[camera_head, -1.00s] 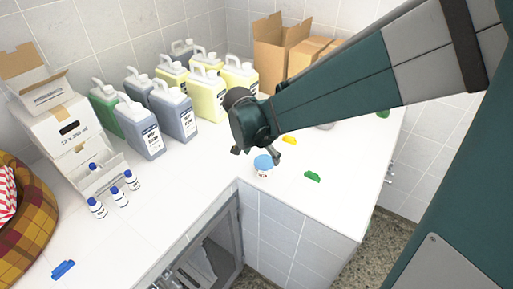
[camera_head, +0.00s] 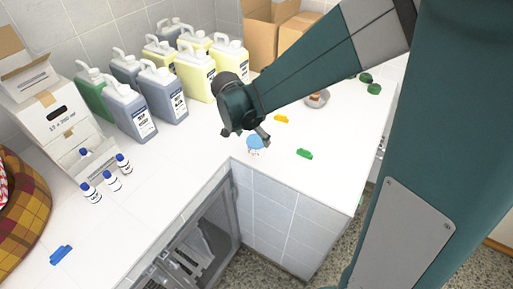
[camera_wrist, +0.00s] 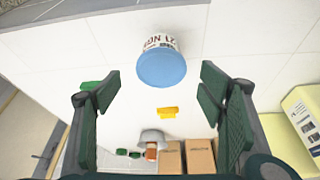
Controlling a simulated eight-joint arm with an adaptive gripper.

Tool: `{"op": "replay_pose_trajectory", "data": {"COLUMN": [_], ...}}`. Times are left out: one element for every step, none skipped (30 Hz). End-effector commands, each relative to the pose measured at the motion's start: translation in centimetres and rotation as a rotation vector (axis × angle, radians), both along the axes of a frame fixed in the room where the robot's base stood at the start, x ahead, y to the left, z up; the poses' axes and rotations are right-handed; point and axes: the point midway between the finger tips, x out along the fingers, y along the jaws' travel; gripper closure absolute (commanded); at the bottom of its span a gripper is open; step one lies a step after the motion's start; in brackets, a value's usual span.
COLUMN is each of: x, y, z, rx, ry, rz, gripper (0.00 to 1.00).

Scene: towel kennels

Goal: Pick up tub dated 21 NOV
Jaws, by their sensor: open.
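A small white tub with a blue lid (camera_head: 254,142) stands on the white counter near its inner corner. In the wrist view the tub (camera_wrist: 162,62) shows its blue lid and a label, upside down, that appears to read 21 NOV. My gripper (camera_head: 246,136) is open just above and beside the tub in the head view. In the wrist view its two fingers (camera_wrist: 158,88) are spread wide on either side below the lid in the picture, with nothing between them. The tub looks apart from both fingers.
A green clip (camera_head: 304,154) and a yellow clip (camera_head: 281,119) lie near the tub. A metal bowl (camera_head: 317,98) stands behind. Several large jugs (camera_head: 163,95) and small blue-capped bottles (camera_head: 112,180) stand to the left. A blue clip (camera_head: 60,255) lies at front left. Cardboard boxes stand at the back.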

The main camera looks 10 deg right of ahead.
Motion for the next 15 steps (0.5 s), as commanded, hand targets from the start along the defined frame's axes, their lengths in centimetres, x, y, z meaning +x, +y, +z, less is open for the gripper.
{"op": "replay_pose_trajectory", "data": {"x": [0.13, 0.17, 0.20, 0.20, 0.22, 0.21, 0.20, 0.20, 0.20, 0.20, 0.19, 0.19, 0.19, 0.20, 0.20], "y": [-0.10, -0.13, -0.19, -0.21, -0.23, -0.24, -0.24, -0.24, -0.23, -0.23, -0.23, -0.22, -0.22, -0.22, -0.23], "z": [-0.27, -0.40, -0.54, -0.63, -0.67, -0.71, -0.72, -0.72, -0.71, -0.71, -0.71, -0.70, -0.70, -0.71, -0.73], "rx": [0.000, 0.000, 0.000, 0.000, 0.000, 0.000, 0.000, 0.000, 0.000, 0.000, 0.000, 0.000, 0.000, 0.000, 0.000], "ry": [0.000, 0.000, 0.000, 0.000, 0.000, 0.000, 0.000, 0.000, 0.000, 0.000, 0.000, 0.000, 0.000, 0.000, 0.000], "rz": [0.000, 0.000, 0.000, 0.000, 0.000, 0.000, 0.000, 0.000, 0.000, 0.000, 0.000, 0.000, 0.000, 0.000, 0.000], "gripper": [0.31, 0.31, 0.31, 0.31, 0.31, 0.31, 0.31, 0.31, 0.31, 0.31, 0.31, 0.31, 0.31, 0.31, 0.31]}}
